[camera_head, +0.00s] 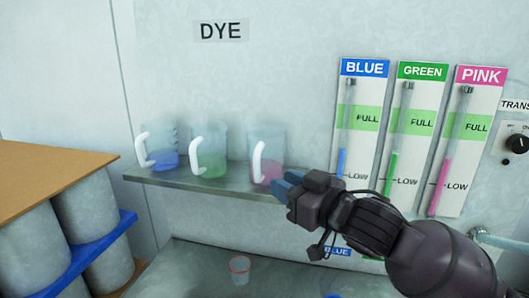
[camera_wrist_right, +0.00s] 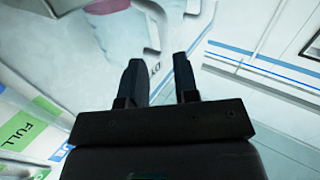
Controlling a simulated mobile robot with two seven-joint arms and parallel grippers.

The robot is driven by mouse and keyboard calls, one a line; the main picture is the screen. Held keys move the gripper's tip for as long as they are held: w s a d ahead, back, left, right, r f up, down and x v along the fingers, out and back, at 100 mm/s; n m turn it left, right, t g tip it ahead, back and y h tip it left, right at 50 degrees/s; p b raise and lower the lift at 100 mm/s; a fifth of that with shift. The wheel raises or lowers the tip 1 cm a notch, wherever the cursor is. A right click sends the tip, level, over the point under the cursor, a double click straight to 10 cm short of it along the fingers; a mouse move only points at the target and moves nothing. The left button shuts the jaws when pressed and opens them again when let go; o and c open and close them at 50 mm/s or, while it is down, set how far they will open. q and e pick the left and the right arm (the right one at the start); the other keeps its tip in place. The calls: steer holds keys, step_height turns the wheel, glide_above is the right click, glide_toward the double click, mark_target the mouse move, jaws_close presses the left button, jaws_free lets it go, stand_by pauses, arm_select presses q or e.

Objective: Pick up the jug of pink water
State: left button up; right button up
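The jug of pink water (camera_head: 273,160) is clear with a white handle (camera_head: 257,163). It stands upright on a narrow shelf (camera_head: 225,179), the rightmost of three jugs. My right gripper (camera_head: 284,186) reaches in from the right, its blue fingertips just right of the jug's lower part. Whether they touch the jug is unclear. In the right wrist view the two fingers (camera_wrist_right: 160,75) are apart with nothing between them. A blurred jug with a pink patch (camera_wrist_right: 107,6) shows beyond the fingers at the top. My left gripper is not in view.
A blue-water jug (camera_head: 162,148) and a green-water jug (camera_head: 210,152) stand left on the shelf. Gauge panels (camera_head: 410,130) hang on the wall at right. A small red-rimmed cup (camera_head: 240,268) sits below. Drums (camera_head: 85,210) on a blue rack fill the left.

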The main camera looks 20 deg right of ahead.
mark_target(259, 171)
steer(key=shift+m, duration=0.3)
steer(key=x, duration=0.4)
steer(key=p+x, duration=0.1)
steer(key=x, duration=0.4)
steer(key=shift+w+a+r, duration=0.15)
steer(key=shift+a+r, duration=0.05)
steer(key=shift+a, duration=0.15)
steer(key=shift+w, duration=0.1)
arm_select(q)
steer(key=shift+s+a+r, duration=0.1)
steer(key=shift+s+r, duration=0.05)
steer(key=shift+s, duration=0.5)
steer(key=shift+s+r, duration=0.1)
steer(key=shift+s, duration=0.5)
arm_select(e)
jaws_close()
